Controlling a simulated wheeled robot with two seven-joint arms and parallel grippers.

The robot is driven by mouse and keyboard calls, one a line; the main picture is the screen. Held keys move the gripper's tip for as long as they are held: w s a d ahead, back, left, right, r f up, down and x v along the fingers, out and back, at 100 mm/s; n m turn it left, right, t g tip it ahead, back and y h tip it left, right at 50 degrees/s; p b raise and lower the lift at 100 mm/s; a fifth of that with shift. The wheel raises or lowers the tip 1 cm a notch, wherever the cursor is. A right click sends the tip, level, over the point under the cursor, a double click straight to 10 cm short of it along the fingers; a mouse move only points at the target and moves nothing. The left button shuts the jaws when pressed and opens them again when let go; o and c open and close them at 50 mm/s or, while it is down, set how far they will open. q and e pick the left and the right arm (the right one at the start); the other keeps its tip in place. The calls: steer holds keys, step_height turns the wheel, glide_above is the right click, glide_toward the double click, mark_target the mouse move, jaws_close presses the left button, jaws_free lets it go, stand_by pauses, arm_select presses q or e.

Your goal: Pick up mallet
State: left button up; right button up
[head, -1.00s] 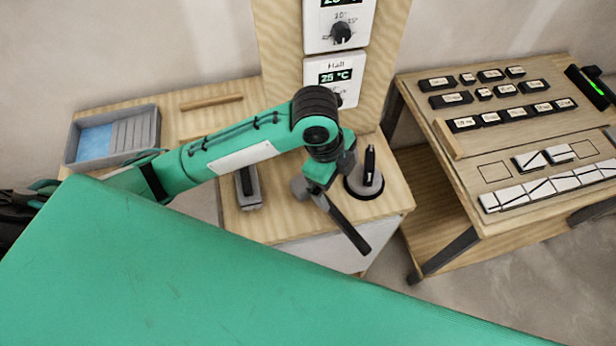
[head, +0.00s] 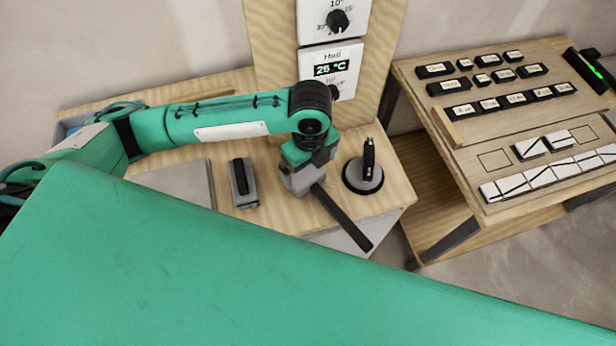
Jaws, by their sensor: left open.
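The mallet lies on the wooden table near its front edge. Its dark handle (head: 345,220) points toward the lower right, and its grey head (head: 301,180) is at the upper left end. My left gripper (head: 312,160) points down right over the head and the start of the handle, hiding part of them. It is open. I cannot tell whether its fingers touch the mallet. My right gripper is not in view.
A grey block with a black grip (head: 243,183) stands left of the mallet. A round black-based tool with an upright handle (head: 365,175) stands close to its right. Behind rises a wooden post with thermostats (head: 331,69). A second table (head: 470,150) holds labelled blocks and white tiles.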

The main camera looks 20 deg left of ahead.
mark_target(308, 176)
arm_select(q)
steer(key=f, duration=0.1)
steer(key=f+p, duration=0.1)
steer(key=f, duration=0.1)
steer(key=f+p, duration=0.1)
steer(key=f, duration=0.1)
steer(key=shift+w+a+f, duration=0.1)
steer(key=shift+a+f, duration=0.15)
steer(key=shift+f, duration=0.25)
steer(key=c, duration=1.2)
steer(key=shift+r, duration=0.1)
steer(key=shift+c, duration=0.2)
